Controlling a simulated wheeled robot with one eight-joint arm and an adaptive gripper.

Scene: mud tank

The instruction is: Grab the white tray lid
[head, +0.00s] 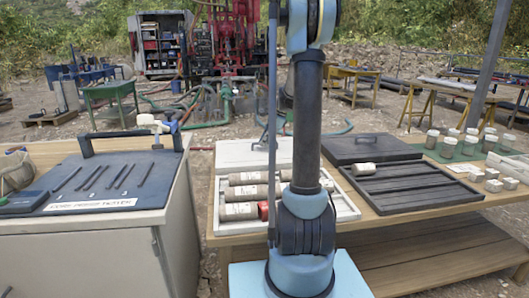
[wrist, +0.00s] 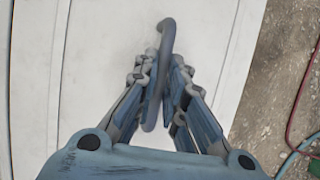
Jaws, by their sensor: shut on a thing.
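The white tray lid (head: 236,154) lies behind the white core tray (head: 227,228) on the wooden table in the head view, partly hidden by my arm. In the wrist view the lid (wrist: 95,60) fills most of the picture as a pale flat panel with a grey bar handle (wrist: 167,30). My gripper (wrist: 163,62) has its two fingers closed around this handle, one on each side. In the head view my gripper is mostly hidden behind my arm.
A cabinet with a dark board (head: 150,175) stands at left. White pots (head: 450,141) stand far right.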

